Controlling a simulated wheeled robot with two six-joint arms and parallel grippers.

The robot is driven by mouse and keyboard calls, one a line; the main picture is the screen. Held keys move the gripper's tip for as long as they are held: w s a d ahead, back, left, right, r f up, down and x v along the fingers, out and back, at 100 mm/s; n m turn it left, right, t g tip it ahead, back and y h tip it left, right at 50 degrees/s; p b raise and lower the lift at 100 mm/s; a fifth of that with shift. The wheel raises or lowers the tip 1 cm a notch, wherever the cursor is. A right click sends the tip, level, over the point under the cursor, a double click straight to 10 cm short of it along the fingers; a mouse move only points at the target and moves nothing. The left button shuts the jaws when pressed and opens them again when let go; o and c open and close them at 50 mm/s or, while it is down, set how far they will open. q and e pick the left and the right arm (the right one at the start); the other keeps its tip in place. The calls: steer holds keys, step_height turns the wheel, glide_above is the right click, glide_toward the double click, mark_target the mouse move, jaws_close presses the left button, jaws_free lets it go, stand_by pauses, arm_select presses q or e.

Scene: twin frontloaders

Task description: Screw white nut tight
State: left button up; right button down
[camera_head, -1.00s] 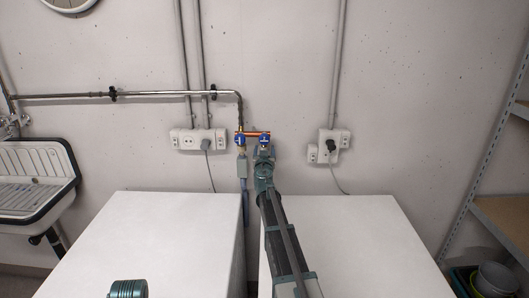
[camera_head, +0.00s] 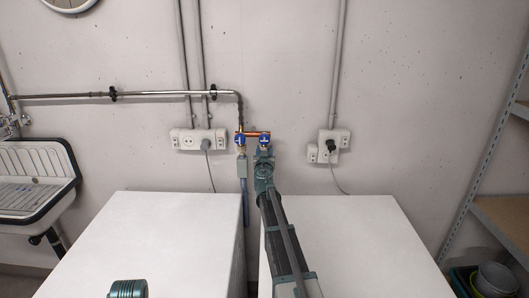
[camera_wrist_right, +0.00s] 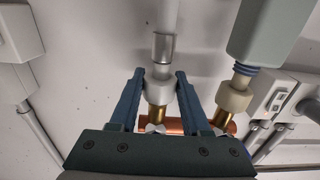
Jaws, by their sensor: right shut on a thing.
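The white nut (camera_wrist_right: 158,93) sits at the end of a pale hose, around a brass tap outlet, in the right wrist view. My right gripper (camera_wrist_right: 160,86) is shut on it, one blue finger on each side. In the head view my right gripper (camera_head: 264,153) is just below the right blue-handled tap (camera_head: 264,141) and hides the nut there. How far the nut sits on the thread is hard to tell. My left gripper is not in view.
A second, cream nut (camera_wrist_right: 235,97) with a grey box (camera_wrist_right: 268,35) above it is close beside the right finger. A copper pipe (camera_wrist_right: 185,125) joins both taps. Two white machines (camera_head: 150,235) stand below. Sockets (camera_head: 328,146) are on the wall, a sink (camera_head: 35,180) at left.

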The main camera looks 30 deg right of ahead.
steer(key=shift+d, duration=0.1)
steer(key=shift+d+r+n+t+y, duration=0.1)
steer(key=shift+n+t+y, duration=0.45)
steer(key=shift+y, duration=0.35)
steer(key=n+t+y, duration=0.1)
steer(key=n+y, duration=0.1)
steer(key=y, duration=0.1)
steer(key=shift+w+d+n+y, duration=0.1)
steer(key=shift+n+y, duration=0.25)
steer(key=shift+y, duration=0.05)
steer(key=shift+a+n+t+y, duration=0.2)
steer(key=shift+n+t+y, duration=0.15)
steer(key=shift+n+y, duration=0.9)
steer(key=shift+m+y, duration=0.25)
steer(key=c, duration=0.5)
jaws_free()
steer(key=shift+a, duration=0.15)
